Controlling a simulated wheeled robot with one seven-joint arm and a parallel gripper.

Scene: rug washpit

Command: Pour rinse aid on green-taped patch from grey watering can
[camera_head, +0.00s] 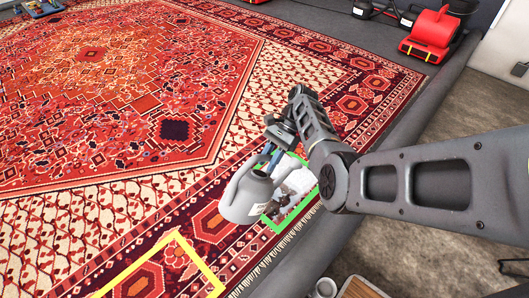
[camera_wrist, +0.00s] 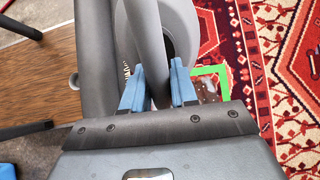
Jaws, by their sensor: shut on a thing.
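The grey watering can (camera_head: 243,197) is held in the air over the rug's near border, beside and partly in front of the green-taped patch (camera_head: 273,226). My gripper (camera_head: 268,163) is shut on the can's handle; the blue fingers close on it in the wrist view (camera_wrist: 158,88). The can's grey body (camera_wrist: 175,22) and dark opening show there too. Inside the green tape I see a whitish area and a dark, brownish area. The can and my arm hide part of the patch. I cannot tell the can's exact tilt, and no stream of liquid is visible.
A yellow-taped patch (camera_head: 212,281) lies on the rug to the lower left. The patterned red rug (camera_head: 100,90) fills the pit, with a grey rim on the right. A red blower (camera_head: 430,32) stands at the back right. A wooden-topped piece (camera_head: 360,288) and a grey cup-like item (camera_head: 325,288) are at the bottom.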

